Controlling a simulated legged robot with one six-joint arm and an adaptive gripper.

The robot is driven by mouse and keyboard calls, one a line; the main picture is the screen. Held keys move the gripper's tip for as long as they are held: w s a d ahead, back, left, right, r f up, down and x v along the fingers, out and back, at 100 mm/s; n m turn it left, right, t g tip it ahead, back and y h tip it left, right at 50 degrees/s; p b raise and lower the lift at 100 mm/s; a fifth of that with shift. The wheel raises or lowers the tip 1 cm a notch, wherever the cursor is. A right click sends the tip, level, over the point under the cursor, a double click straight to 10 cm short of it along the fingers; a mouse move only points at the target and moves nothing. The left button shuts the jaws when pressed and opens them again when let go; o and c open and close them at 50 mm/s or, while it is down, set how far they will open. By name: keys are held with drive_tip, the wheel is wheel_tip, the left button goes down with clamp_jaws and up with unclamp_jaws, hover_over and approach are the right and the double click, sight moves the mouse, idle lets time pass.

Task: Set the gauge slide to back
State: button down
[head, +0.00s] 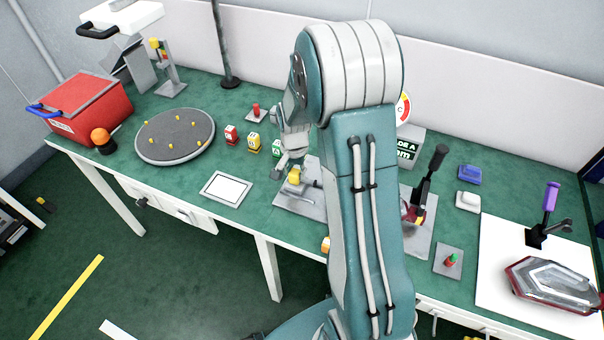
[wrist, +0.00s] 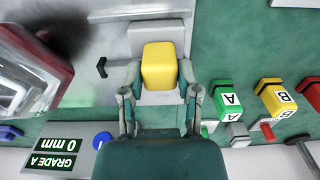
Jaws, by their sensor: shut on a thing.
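The gauge slide's yellow block (wrist: 159,66) sits between my fingertips in the wrist view, with a finger against each side. My gripper (wrist: 159,78) is shut on it. In the head view the yellow block (head: 294,176) shows below my gripper (head: 292,163), above a grey metal plate (head: 298,203) on the green bench. My arm hides the plate's right part. A display (wrist: 55,152) reading "0 mm" and "GRADE A" appears upside down in the wrist view. It is partly hidden behind my arm in the head view (head: 408,150).
Red, yellow and green lettered blocks (head: 253,143) stand left of my gripper. A round grey turntable (head: 175,135) and a red box (head: 88,105) lie farther left. A black-handled lever (head: 430,175) and a tail lamp (head: 555,285) are on the right. A white-framed panel (head: 227,188) lies near the front edge.

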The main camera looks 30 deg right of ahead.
drive_tip(key=shift+w+a+f, duration=0.2)
drive_tip(key=shift+w+a, duration=0.1)
drive_tip(key=shift+a, duration=0.05)
drive_tip(key=shift+d, duration=0.1)
drive_tip(key=c, duration=0.7)
unclamp_jaws()
drive_tip(key=shift+c, duration=0.2)
drive_tip(key=o, duration=0.4)
drive_tip(key=shift+w+a, duration=0.15)
drive_tip(key=shift+a, duration=0.05)
drive_tip(key=shift+r, duration=0.1)
wheel_tip(320, 180, up, 12)
drive_tip(key=shift+a+f, duration=0.1)
drive_tip(key=shift+f, duration=0.05)
